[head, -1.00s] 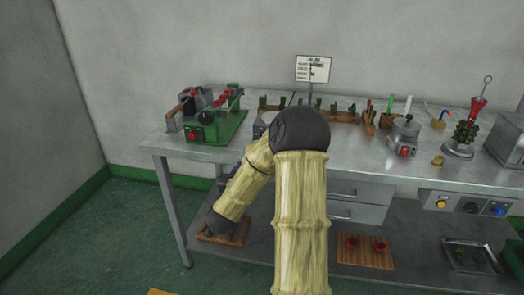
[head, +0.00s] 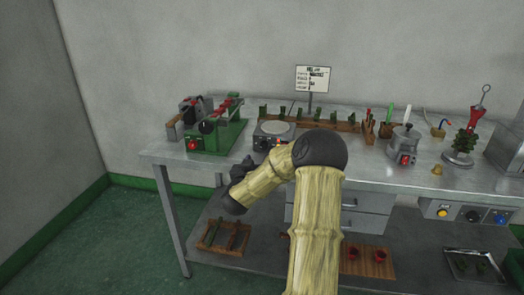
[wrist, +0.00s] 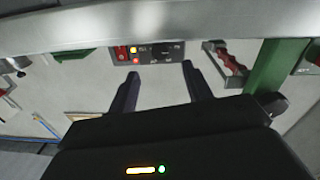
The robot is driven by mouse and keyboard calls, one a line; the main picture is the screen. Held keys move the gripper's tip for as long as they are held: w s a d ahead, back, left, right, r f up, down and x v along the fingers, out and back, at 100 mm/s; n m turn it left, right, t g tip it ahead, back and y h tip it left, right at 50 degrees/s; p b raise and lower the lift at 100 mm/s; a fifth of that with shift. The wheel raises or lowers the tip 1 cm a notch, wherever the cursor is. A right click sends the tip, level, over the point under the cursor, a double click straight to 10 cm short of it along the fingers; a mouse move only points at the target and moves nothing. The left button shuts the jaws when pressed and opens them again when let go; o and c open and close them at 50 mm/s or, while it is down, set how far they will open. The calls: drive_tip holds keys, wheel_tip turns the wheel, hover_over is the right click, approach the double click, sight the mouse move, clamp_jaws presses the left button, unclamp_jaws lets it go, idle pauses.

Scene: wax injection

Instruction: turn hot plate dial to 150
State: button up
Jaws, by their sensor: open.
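The hot plate (head: 273,130) is a grey box with a round pale top, standing on the table right of the green machine. Its front carries a small red light and a dark dial, too small in the head view to read. In the wrist view, which looks turned over, a dark panel with red and yellow spots (wrist: 150,52) appears to be its front. My gripper (wrist: 160,80) is open and empty, its two dark fingers spread apart, short of that panel. In the head view my gripper (head: 242,168) is near the table's front edge, below and left of the hot plate.
The green machine (head: 217,135) stands close left of the hot plate. A wooden rack with green pieces (head: 320,115) and a sign (head: 314,79) are behind. A metal pot (head: 404,142) stands to the right.

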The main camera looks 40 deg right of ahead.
sight(263, 147)
drive_tip(key=x, duration=0.7)
drive_tip(key=shift+w+d, duration=0.25)
drive_tip(key=shift+d, duration=0.1)
drive_tip(key=c, duration=1)
drive_tip(key=shift+a+f+m, duration=0.15)
drive_tip(key=shift+a+m, duration=0.05)
drive_tip(key=shift+m, duration=0.2)
drive_tip(key=shift+d+m, duration=0.1)
drive_tip(key=shift+m, duration=1)
drive_tip(key=o, duration=1)
